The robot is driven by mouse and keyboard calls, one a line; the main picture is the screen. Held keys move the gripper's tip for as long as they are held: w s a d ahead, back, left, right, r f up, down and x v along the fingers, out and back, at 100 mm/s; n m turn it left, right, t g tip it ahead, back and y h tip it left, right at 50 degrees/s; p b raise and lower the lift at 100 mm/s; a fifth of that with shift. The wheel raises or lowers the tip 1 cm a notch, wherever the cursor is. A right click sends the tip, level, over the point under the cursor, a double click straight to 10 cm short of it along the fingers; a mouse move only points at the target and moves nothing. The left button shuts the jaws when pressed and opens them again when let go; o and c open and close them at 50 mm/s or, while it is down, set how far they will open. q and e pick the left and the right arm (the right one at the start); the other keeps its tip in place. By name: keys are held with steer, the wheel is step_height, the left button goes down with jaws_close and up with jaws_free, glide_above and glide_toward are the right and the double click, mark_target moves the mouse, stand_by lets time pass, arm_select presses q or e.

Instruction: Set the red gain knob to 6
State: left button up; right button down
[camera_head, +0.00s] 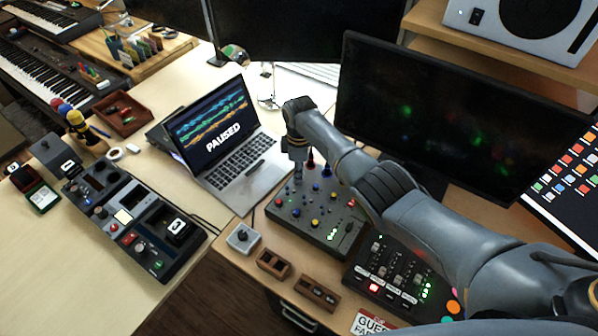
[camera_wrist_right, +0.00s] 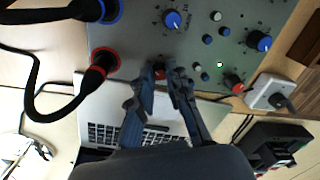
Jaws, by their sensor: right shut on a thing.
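The grey audio panel (camera_head: 292,211) stands right of the laptop, with blue, yellow and red knobs on top. My right gripper (camera_head: 298,172) reaches down to its far left part. In the right wrist view the fingers (camera_wrist_right: 162,70) are closed around a small red knob (camera_wrist_right: 160,74) near the panel's edge. The fingers cover most of this knob, so its pointer and scale cannot be read. Another red knob (camera_wrist_right: 233,83) sits further along the same edge; it also shows in the head view (camera_head: 278,202). My left gripper is not in view.
Red (camera_wrist_right: 103,62) and blue (camera_wrist_right: 110,10) cable plugs stand up from the panel near the fingers. The open laptop (camera_head: 232,140) is close on the left. A dark monitor (camera_head: 440,115) stands behind my right arm. A small grey box (camera_head: 243,238) lies in front.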

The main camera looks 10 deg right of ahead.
steer(key=c, duration=1.3)
jaws_free()
step_height(320, 180, up, 12)
steer(key=shift+w, duration=0.35)
steer(key=shift+s, duration=0.1)
